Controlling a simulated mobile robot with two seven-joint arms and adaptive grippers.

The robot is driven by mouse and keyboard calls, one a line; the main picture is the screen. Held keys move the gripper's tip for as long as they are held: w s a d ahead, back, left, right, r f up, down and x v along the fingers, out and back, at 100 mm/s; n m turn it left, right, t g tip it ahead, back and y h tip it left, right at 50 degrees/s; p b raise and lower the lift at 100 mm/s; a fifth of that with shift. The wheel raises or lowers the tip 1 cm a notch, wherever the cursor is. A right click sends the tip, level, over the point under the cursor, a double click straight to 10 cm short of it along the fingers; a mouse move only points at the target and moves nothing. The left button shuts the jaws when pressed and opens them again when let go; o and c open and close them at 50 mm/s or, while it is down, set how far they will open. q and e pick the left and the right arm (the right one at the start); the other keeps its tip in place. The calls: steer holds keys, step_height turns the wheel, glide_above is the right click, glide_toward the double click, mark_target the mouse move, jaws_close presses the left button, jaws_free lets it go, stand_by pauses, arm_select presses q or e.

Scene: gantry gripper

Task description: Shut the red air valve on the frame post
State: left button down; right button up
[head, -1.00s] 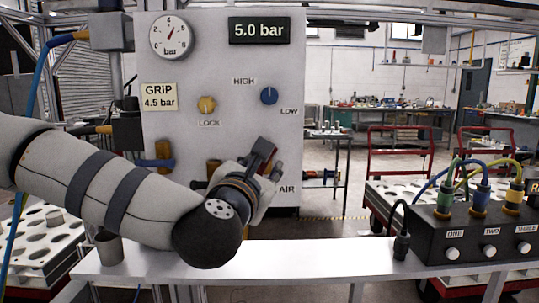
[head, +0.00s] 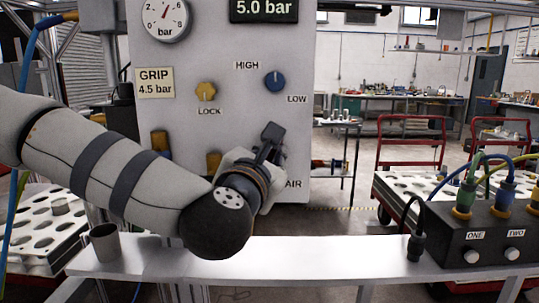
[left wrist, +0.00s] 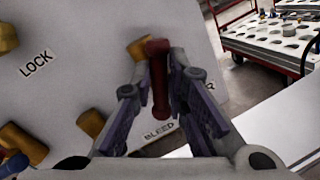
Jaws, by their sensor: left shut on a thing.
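The red air valve handle (left wrist: 159,80) shows in the left wrist view, next to a brass fitting (left wrist: 138,46) on the grey panel. It lies between the two fingers of my left gripper (head: 271,142), which is shut on it. In the head view the gripper is at the panel's lower right, beside the AIR label (head: 293,184). There the gripper and wrist hide most of the valve, and its angle cannot be told. My right gripper is not in view.
A bench (head: 330,255) in front holds a metal cup (head: 105,243) and a black connector box (head: 490,238).

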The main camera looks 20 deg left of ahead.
arm_select(q)
steer(key=shift+m, duration=0.5)
steer(key=m+g, duration=0.1)
steer(key=m, duration=0.3)
steer(key=shift+d, duration=0.15)
steer(key=m+y, duration=0.1)
steer(key=m, duration=0.2)
steer(key=m+g, duration=0.1)
steer(key=m, duration=0.2)
steer(key=shift+w+d+f+y, duration=0.1)
steer(key=shift+y, duration=0.3)
stand_by(0.5)
steer(key=c, duration=1.6)
jaws_free()
steer(key=shift+w+f, duration=0.1)
